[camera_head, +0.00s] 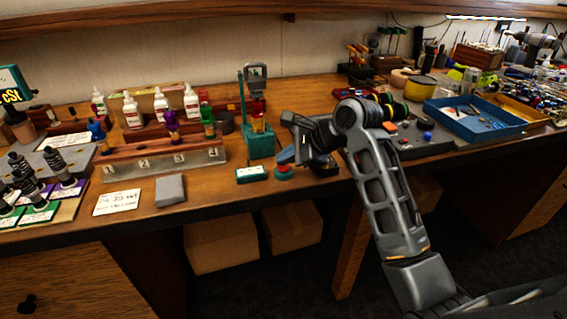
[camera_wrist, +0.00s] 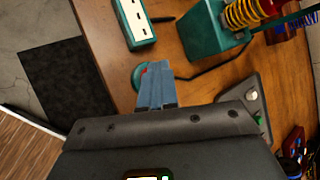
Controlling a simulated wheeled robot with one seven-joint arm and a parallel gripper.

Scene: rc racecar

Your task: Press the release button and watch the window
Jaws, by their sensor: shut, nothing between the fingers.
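A red button on a round green base (camera_head: 284,172) sits near the front edge of the bench. In the wrist view, its green base (camera_wrist: 137,78) shows at the left of my fingers, which cover much of it. My gripper (camera_head: 286,157) is shut and empty, with its blue-grey fingertips (camera_wrist: 158,66) just above or at the button; I cannot tell whether they touch. A small teal box with a pale slotted face (camera_head: 251,174), perhaps the window, lies left of the button. It also shows in the wrist view (camera_wrist: 137,20).
A teal stand (camera_head: 260,144) with a yellow coil and a grey head rises behind the button. A wooden rack with numbered slots (camera_head: 165,157), a grey block (camera_head: 170,190) and a white card (camera_head: 118,202) lie to the left. A blue tray (camera_head: 470,119) stands at right.

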